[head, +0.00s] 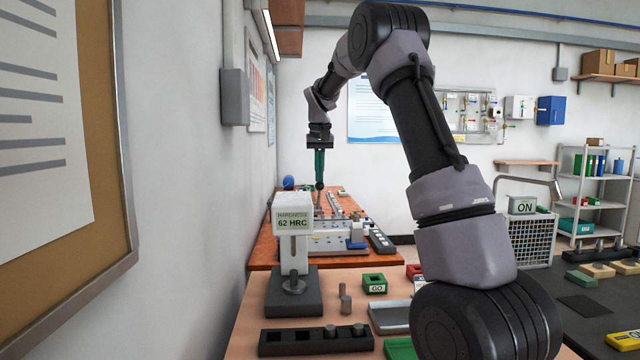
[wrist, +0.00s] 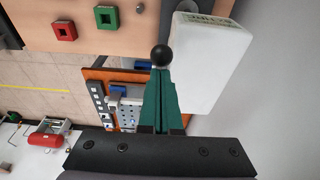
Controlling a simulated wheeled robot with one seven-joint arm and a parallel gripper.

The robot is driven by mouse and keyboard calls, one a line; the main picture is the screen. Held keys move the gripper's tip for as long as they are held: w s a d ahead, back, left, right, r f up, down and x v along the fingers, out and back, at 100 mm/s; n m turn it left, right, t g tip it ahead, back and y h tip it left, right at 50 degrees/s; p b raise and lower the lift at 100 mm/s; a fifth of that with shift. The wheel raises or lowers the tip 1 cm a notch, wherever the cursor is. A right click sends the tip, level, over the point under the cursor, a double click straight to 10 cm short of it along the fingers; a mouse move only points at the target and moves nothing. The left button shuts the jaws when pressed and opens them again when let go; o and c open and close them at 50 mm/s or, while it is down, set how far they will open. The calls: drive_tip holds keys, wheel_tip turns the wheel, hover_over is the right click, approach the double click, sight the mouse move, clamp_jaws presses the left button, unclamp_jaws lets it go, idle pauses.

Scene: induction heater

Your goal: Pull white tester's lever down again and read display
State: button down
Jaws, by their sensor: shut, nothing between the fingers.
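The white hardness tester (head: 293,246) stands upright on a dark base at the near table's left side. Its display (head: 292,219) reads "HARDNESS 62 HRC". A small round piece (head: 294,285) sits at the foot of its column. In the wrist view its white head (wrist: 198,60) fills the upper right. A black ball knob (wrist: 161,54), apparently the lever's end, shows at my fingertips; I cannot tell whether they touch. The lever's arm is not clear in the head view. My gripper (head: 319,184) has green fingers, shut and empty, pointing down beyond the tester; they also show in the wrist view (wrist: 160,78).
A dark block with round pieces (head: 316,340) lies in front of the tester. A green "GO" box (head: 375,284) and a red box (wrist: 64,30) are on the same table. An orange table (head: 265,250) with fixtures stands behind. The wall is close on the left.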

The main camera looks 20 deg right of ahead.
drive_tip(key=shift+w+d+r, duration=0.1)
drive_tip(key=shift+w+r, duration=0.25)
drive_tip(key=w, duration=0.1)
drive_tip(key=w+r, duration=0.1)
drive_tip(key=w, duration=0.1)
drive_tip(key=w+d, duration=0.1)
drive_tip(key=shift+w+r, duration=0.3)
drive_tip(key=shift+r, duration=0.2)
wheel_tip(320, 180, up, 8)
idle(0.4)
drive_tip(key=shift+s, duration=0.1)
